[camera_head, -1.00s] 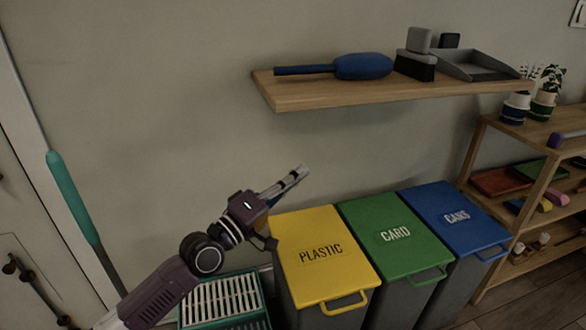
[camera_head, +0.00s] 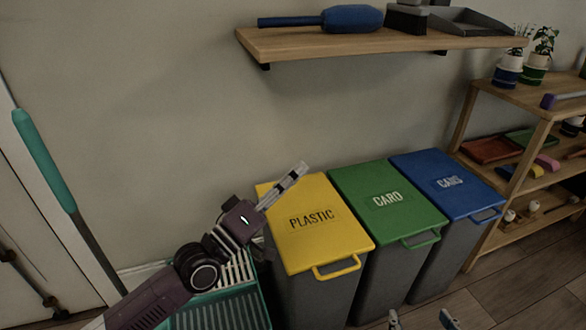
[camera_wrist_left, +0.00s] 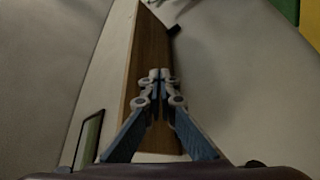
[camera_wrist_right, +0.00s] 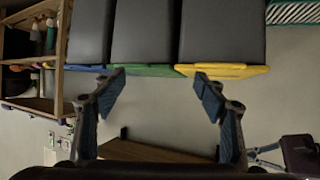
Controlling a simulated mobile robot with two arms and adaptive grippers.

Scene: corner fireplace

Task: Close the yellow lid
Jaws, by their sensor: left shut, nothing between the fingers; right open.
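The yellow lid (camera_head: 313,245), marked PLASTIC, lies flat over its grey bin in the head view, its front handle toward me. My left gripper (camera_head: 304,166) is shut and empty. In the head view it overlaps the back left part of the lid; I cannot tell whether it touches. In the left wrist view its fingertips (camera_wrist_left: 159,76) are together, with a bit of yellow (camera_wrist_left: 284,9) at the top right. My right gripper (camera_head: 422,318) shows only its tips at the bottom edge of the head view. In the right wrist view it is open and empty (camera_wrist_right: 158,76), with the yellow lid (camera_wrist_right: 230,71) beyond it.
The green CARD lid (camera_head: 388,200) and blue CANS lid (camera_head: 447,184) stand to the right of the yellow one. A wall shelf (camera_head: 350,42) hangs above the bins. A teal crate (camera_head: 240,310) sits at left, and a wooden rack (camera_head: 465,130) at right.

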